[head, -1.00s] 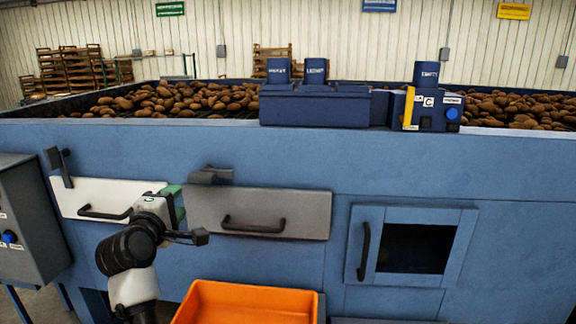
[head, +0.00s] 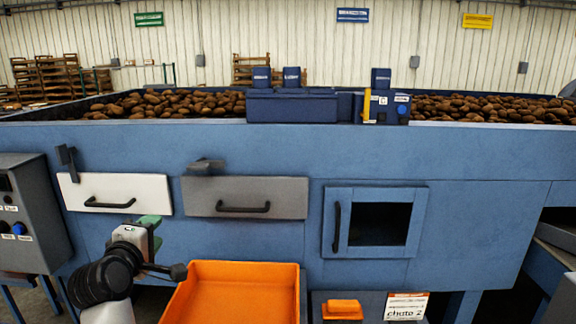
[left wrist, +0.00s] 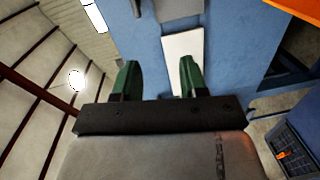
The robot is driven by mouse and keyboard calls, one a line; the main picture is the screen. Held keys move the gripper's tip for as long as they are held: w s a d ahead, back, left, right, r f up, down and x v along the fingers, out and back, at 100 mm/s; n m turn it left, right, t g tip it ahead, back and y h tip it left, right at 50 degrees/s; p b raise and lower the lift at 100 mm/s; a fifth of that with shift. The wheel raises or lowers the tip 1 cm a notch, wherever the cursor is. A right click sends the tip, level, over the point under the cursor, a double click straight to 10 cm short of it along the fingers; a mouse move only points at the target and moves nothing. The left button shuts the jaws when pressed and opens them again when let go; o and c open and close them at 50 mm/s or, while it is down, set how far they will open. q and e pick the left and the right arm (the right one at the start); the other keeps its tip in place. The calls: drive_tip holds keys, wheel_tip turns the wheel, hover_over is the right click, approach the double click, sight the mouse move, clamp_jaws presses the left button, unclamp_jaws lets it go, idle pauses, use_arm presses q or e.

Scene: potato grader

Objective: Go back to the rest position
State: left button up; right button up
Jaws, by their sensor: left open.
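My left gripper (head: 148,224) is in front of the blue grader (head: 450,160), just below the white drawer (head: 150,186) with its black handle. In the left wrist view its two green fingers (left wrist: 157,82) stand apart with nothing between them. The white drawer shows beyond the fingers in that view, and the gripper is apart from it. The grey drawer (head: 290,187) is to the right, and both drawers look shut. My right gripper is not in view.
An orange tray (head: 235,268) stands low, right of my left arm. A small orange item (head: 342,306) and a sign reading chute 2 (head: 406,306) are right of it. A grey control box (head: 30,210) is at the left. Potatoes (head: 170,103) lie on top.

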use_arm(q)
drive_tip(key=s+d+f+m+g, duration=0.25)
drive_tip(key=s+f+m, duration=0.35)
drive_tip(key=f, duration=0.4)
drive_tip(key=s+d+f+m+g, duration=0.1)
drive_tip(key=s+f+m+g, duration=0.25)
drive_tip(key=s+f, duration=0.45)
drive_tip(key=s+d+f+m+g, duration=0.2)
drive_tip(key=s+f+m+g, duration=0.3)
drive_tip(key=s, duration=0.6)
drive_tip(key=s+d+f+m+g, duration=0.2)
drive_tip(key=s+f+m+g, duration=0.3)
drive_tip(key=s, duration=0.7)
wheel_tip(320, 180, down, 30)
drive_tip(key=n+t+b, duration=0.1)
drive_tip(key=b, duration=0.2)
drive_tip(key=s+a+f+g+b, duration=0.1)
drive_tip(key=s+a+f+b, duration=0.1)
drive_tip(key=s+f, duration=1.4)
wheel_tip(320, 180, down, 2)
drive_tip(key=shift+a+f+y, duration=0.1)
drive_tip(key=shift+a+y, duration=0.2)
drive_tip(key=shift+a, duration=0.25)
